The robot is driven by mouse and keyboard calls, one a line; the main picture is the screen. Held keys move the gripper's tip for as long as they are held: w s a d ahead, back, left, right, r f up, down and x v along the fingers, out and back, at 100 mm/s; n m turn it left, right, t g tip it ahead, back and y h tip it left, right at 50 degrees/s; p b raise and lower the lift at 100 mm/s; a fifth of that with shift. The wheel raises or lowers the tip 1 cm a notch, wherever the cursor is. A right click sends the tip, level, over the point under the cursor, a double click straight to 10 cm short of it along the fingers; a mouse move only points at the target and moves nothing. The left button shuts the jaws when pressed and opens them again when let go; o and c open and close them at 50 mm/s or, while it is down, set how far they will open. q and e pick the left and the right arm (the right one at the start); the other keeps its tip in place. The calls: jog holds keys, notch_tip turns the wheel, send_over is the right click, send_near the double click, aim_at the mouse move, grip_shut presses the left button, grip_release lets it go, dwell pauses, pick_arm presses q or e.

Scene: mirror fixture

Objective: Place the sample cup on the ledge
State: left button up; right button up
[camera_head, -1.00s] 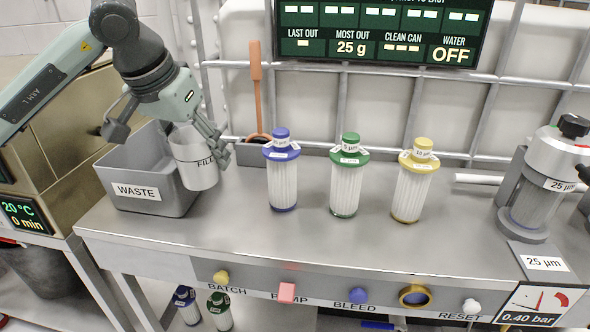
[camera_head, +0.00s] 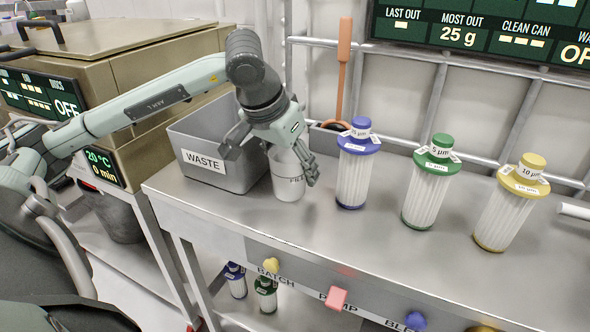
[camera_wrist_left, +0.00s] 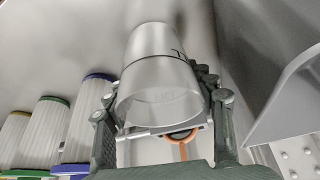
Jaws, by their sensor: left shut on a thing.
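The sample cup, a pale, cloudy cup marked "FILL" (camera_head: 287,183), is upright at the right side of the grey waste bin. My left gripper (camera_head: 275,150) is shut on it, with fingers on both sides. In the left wrist view the cup (camera_wrist_left: 152,75) sits between the dark fingers (camera_wrist_left: 165,108). I cannot tell whether its base touches the bench. No part is clearly recognisable as the ledge. My right gripper is not in view.
The waste bin (camera_head: 235,168) stands left of the cup. Blue (camera_head: 352,185), green (camera_head: 425,195) and yellow (camera_head: 505,215) filter cartridges stand to the right on the steel bench (camera_head: 330,240). An orange-handled tool (camera_head: 342,70) is behind.

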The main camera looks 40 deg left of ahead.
pick_arm(q)
jog(key=shift+f, duration=0.2)
jog(key=o, duration=0.5)
